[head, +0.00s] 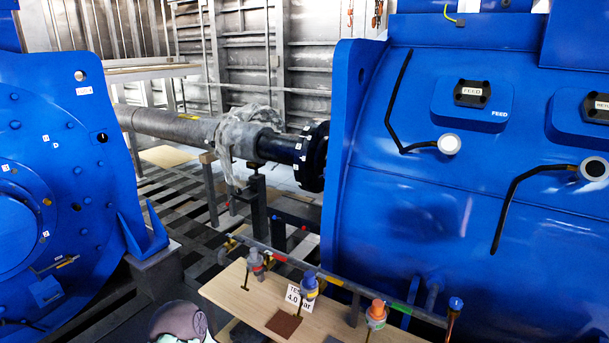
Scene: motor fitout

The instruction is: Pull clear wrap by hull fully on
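The clear wrap (241,137) is a crumpled, translucent sheet around the dark shaft (170,126) in the head view. It bunches near the shaft's dark coupling end, and a loose part hangs down below the shaft on the left side. The shaft runs from behind the left blue machine to the black flange (314,156) at the right blue motor. The ribbed metal hull wall (305,70) stands behind. The wrap's far side is hidden. Neither of my grippers is in view.
A large blue motor (430,210) fills the right, and another blue machine (60,170) the left. A wooden bench (235,290) with valves, a pipe and a test sign (299,297) stands in front. A dark rounded object (178,320) is cut off at the bottom edge.

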